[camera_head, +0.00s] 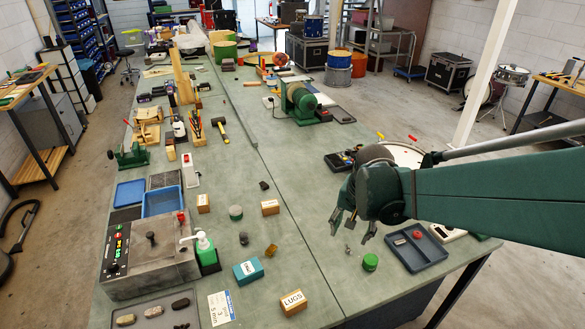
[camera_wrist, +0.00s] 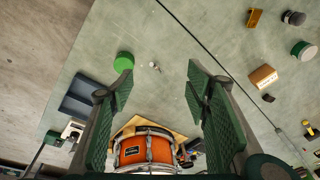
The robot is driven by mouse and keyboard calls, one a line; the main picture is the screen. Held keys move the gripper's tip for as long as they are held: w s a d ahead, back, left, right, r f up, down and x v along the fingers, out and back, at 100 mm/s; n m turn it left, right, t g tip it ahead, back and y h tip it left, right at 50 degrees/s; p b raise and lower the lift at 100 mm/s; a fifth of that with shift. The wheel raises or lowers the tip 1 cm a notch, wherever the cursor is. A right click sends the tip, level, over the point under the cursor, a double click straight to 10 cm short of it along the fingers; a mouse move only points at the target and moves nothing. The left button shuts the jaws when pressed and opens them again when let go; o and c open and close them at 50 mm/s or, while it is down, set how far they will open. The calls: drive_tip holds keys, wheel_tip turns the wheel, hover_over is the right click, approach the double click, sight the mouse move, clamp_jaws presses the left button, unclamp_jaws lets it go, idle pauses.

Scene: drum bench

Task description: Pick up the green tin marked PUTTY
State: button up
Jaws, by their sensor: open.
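A small bright green tin (camera_head: 370,262) stands on the bench at the lower right in the head view, left of a blue-grey tray. It also shows in the wrist view (camera_wrist: 123,61), near the left fingertip. A second tin (camera_head: 236,212), green with a grey top, stands further left among small boxes; it also shows at the right of the wrist view (camera_wrist: 303,50). I can read no PUTTY marking on either tin. My gripper (camera_head: 362,231) is open and empty above the bench, near the bright green tin; its fingers also show in the wrist view (camera_wrist: 160,82).
The blue-grey tray (camera_head: 416,247) holds small items. An orange drum (camera_wrist: 147,150) shows between the fingers' lower ends in the wrist view. A box marked LUGS (camera_head: 292,302) and a teal box (camera_head: 248,271) stand left. The bench between is mostly clear.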

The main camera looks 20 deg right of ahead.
sight(372, 259)
drive_tip(key=d+f+m, duration=0.1)
drive_tip(key=d+f, duration=0.1)
drive_tip(key=d, duration=0.1)
drive_tip(key=d+f+m+g, duration=0.1)
drive_tip(key=d+f+m, duration=0.1)
drive_tip(key=d+f, duration=0.1)
drive_tip(key=s+d+f+m+g, duration=0.1)
drive_tip(key=d+f, duration=0.2)
drive_tip(key=shift+f+m+y, duration=0.25)
drive_tip(key=shift+m+y, duration=0.05)
drive_tip(key=shift+m, duration=0.1)
drive_tip(key=shift+s+d+f, duration=0.2)
drive_tip(key=shift+d+f, duration=0.05)
drive_tip(key=shift+f, duration=0.15)
drive_tip(key=shift+f, duration=1.25)
drive_tip(key=shift+f, duration=0.15)
drive_tip(key=shift+s+f+b, duration=0.15)
drive_tip(key=shift+f+b, duration=0.25)
drive_tip(key=shift+f, duration=0.85)
drive_tip(key=shift+s+f+b, duration=0.1)
drive_tip(key=shift+f+b, duration=0.25)
drive_tip(key=shift+f, duration=0.85)
